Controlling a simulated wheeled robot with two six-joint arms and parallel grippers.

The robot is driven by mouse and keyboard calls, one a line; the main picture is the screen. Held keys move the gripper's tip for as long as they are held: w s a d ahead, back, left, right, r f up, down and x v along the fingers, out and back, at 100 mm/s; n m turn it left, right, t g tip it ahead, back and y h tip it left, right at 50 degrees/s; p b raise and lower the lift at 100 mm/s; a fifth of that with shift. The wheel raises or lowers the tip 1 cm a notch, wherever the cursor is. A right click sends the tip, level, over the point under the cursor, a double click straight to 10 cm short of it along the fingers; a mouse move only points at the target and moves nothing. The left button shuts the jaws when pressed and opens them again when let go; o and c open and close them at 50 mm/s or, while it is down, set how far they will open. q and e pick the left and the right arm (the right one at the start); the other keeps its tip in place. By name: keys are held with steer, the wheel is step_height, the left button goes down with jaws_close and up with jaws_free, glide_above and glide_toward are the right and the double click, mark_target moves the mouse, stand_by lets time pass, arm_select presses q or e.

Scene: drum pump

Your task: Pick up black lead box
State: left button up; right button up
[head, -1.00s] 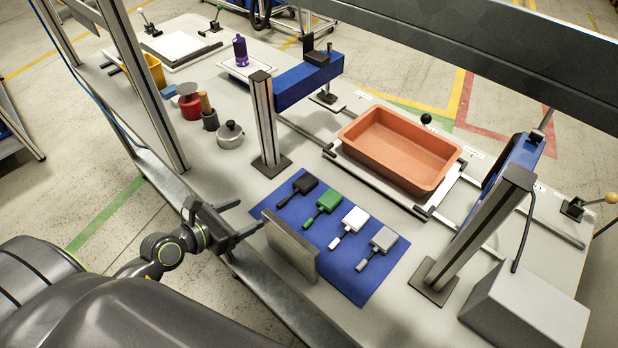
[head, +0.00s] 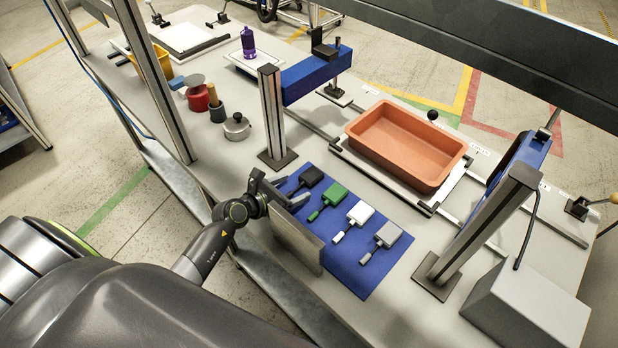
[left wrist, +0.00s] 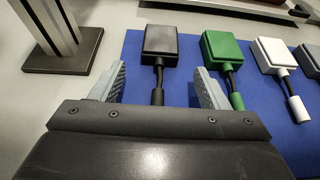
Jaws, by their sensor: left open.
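The black lead box (head: 311,175) lies on the blue mat (head: 362,280), at the left end of a row of boxes. In the left wrist view the black box (left wrist: 160,42) sits beyond my fingers, its short black lead pointing toward me. My left gripper (head: 283,191) is open and empty at the near-left edge of the mat. In the left wrist view the fingers of my left gripper (left wrist: 160,88) stand apart, with the end of the black lead between them in the picture. I cannot tell whether they touch it. My right gripper is not in view.
Green (head: 334,193), white (head: 360,212) and grey (head: 388,234) lead boxes lie to the right on the mat.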

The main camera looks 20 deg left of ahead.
mark_target(301, 185)
arm_select(q)
steer(key=x, duration=0.2)
steer(key=shift+w+d+f, duration=0.1)
steer(key=shift+w+f, duration=0.05)
steer(key=shift+w, duration=0.1)
steer(key=shift+c, duration=0.4)
steer(key=c, duration=1)
